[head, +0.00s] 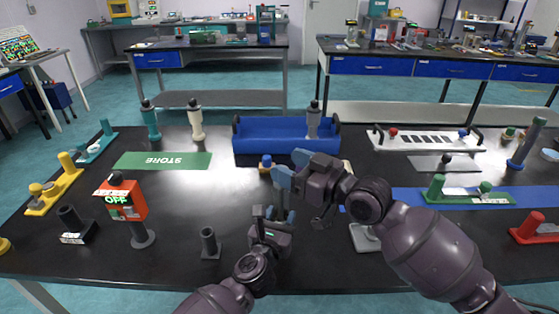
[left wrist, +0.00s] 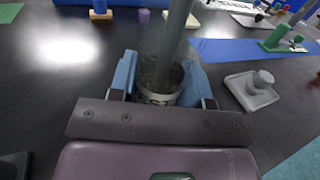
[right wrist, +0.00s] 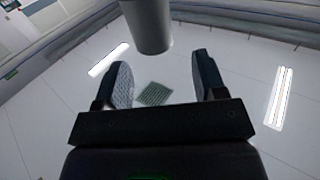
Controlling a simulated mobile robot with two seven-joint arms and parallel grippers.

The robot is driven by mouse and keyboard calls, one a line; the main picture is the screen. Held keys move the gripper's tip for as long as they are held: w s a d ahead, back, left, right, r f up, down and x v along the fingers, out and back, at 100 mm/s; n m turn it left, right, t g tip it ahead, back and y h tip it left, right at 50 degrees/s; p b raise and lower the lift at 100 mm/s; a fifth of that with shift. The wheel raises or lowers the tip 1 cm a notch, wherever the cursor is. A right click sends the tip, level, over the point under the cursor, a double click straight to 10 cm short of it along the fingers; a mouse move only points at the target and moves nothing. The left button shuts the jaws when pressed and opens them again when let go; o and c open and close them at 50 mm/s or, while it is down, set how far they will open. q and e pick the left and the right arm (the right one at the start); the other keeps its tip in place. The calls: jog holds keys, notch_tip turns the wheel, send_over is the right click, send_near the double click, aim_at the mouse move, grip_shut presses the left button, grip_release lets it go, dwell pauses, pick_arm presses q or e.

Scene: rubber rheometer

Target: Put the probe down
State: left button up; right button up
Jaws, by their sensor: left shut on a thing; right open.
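My left gripper (head: 268,213) is low over the front middle of the black table. The probe stands up from a darker, pale-marked collar between the fingers. I cannot tell whether its lower end touches the table. In the head view, part of the probe (head: 283,207) shows below my right gripper (head: 290,167). My right gripper is open; in its wrist view a grey cylinder (right wrist: 150,22) lies beyond the parted fingers (right wrist: 165,82).
A dark socket (head: 209,243) stands to the left, near the red OFF box (head: 120,200). A green STORE mat (head: 163,161) and a blue rack (head: 270,148) lie behind. A pale square base (left wrist: 250,91) with a knob is to the right.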

jog(key=v, duration=0.5)
jog(key=shift+s+d, duration=0.15)
jog(key=shift+d, duration=0.1)
pick_arm(q)
jog(key=o, duration=1.1)
jog(key=shift+c, duration=0.2)
